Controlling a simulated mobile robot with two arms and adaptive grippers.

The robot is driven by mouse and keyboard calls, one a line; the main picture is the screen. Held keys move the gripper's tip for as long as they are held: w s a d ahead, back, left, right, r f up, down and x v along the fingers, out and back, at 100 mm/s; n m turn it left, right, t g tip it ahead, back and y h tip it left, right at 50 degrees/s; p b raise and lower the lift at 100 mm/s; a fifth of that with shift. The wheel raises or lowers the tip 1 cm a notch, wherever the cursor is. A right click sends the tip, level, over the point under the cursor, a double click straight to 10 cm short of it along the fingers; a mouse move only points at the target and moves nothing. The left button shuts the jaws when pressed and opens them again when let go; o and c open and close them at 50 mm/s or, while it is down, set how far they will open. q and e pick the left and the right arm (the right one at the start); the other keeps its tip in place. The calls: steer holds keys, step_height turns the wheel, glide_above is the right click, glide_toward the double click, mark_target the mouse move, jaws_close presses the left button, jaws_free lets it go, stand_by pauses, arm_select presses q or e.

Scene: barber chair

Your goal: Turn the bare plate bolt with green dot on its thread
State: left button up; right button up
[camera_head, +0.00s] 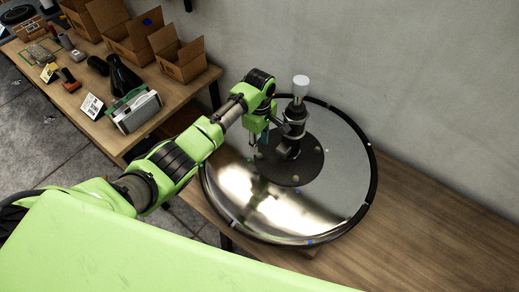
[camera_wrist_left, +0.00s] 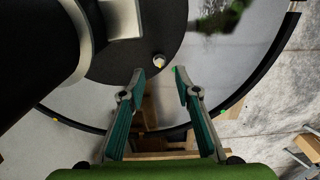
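A round polished base (camera_head: 345,190) with a black rim lies on the wooden bench. A dark round plate (camera_head: 308,170) sits at its middle, with an upright column (camera_head: 298,115) on it. In the left wrist view, a pale bolt (camera_wrist_left: 158,60) with a yellowish mark stands near the plate's edge, just beyond my fingertips. A small green dot (camera_wrist_left: 174,69) shows beside the right fingertip; I cannot tell whether it belongs to a bolt. My left gripper (camera_wrist_left: 161,77) is open, fingers apart, with nothing between them. It points down at the plate's left side in the head view (camera_head: 259,143). My right gripper is out of view.
The column with its white cap (camera_head: 300,82) stands close to my left gripper. A second table at the left holds cardboard boxes (camera_head: 178,57), a dark bottle (camera_head: 123,75) and a metal case (camera_head: 137,110). The bench (camera_head: 430,230) is clear at the right. A wall runs behind.

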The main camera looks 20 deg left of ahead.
mark_target(260, 155)
arm_select(q)
steer(key=shift+f, duration=2.65)
jaws_close()
